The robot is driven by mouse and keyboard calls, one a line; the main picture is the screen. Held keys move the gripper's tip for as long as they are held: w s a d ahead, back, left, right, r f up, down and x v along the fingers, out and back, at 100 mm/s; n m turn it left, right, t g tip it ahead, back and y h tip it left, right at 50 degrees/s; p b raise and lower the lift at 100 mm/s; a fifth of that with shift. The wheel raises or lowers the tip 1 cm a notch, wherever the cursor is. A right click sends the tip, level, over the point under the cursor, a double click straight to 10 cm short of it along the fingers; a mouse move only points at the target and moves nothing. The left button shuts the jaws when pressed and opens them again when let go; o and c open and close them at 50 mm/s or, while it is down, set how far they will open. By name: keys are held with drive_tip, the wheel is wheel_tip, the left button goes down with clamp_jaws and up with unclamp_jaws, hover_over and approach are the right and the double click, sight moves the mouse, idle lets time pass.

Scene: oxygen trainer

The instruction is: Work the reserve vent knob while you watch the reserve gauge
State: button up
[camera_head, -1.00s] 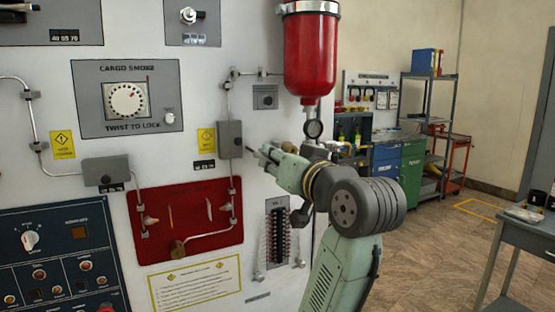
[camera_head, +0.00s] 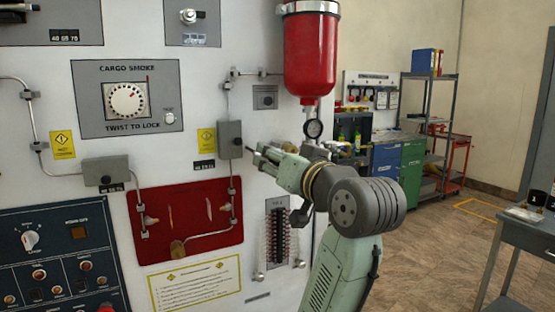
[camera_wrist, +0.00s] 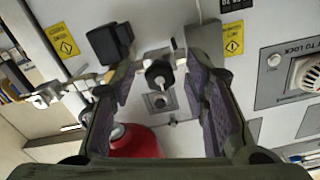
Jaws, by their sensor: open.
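My gripper (camera_head: 262,157) is near the panel, left of and below the gauge. In the wrist view my gripper (camera_wrist: 158,76) is open. A black round knob (camera_wrist: 157,74) with a pale stem lies between the fingers in that view, apparently the vent knob; I cannot tell whether a finger touches it. The knob is not clear in the head view. A dark housing (camera_wrist: 108,43) is left of it, perhaps the gauge seen side-on.
Grey box (camera_head: 230,140) and thin pipes are on the panel beside my gripper. A red recessed plate (camera_head: 188,240) and a terminal strip (camera_head: 278,235) are below. A side table (camera_head: 525,235) stands at right, with open floor before it.

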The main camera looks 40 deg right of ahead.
drive_tip(key=v, duration=1.2)
idle(0.7)
